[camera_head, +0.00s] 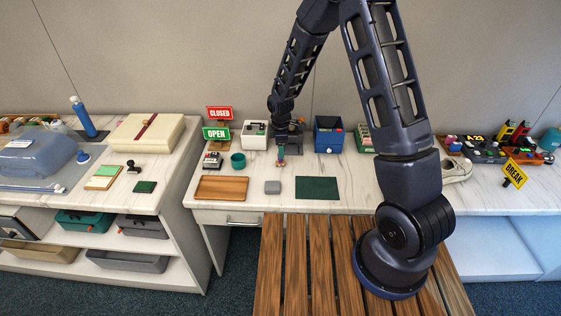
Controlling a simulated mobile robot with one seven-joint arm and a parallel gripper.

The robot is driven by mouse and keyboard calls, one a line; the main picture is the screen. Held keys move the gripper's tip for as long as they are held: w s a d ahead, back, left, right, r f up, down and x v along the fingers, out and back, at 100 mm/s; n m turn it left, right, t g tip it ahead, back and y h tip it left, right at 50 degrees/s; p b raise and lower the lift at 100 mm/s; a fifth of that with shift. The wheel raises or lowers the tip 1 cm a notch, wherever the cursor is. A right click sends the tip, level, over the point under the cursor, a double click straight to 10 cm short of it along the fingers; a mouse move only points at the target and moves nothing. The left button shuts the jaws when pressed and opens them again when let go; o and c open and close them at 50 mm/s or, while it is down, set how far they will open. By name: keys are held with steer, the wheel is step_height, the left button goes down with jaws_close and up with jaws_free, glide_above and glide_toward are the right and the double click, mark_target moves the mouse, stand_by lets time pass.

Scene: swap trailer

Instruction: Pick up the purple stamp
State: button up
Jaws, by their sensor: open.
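My gripper (281,147) points down over the white desk, behind the small grey block and the green mat. It is small and dark here, but its jaws look open. A small pink and teal thing (281,161) shows right at its fingertips; I cannot tell whether it is touched. I cannot make out a clearly purple stamp. A dark stamp-like thing (134,167) stands on the left counter, far from my gripper; its colour looks black. My arm hides part of the desk to the right.
OPEN and CLOSED signs (216,134) stand left.

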steer(key=shift+s+f, duration=0.1)
steer(key=shift+f, duration=3)
steer(key=c, duration=1.1)
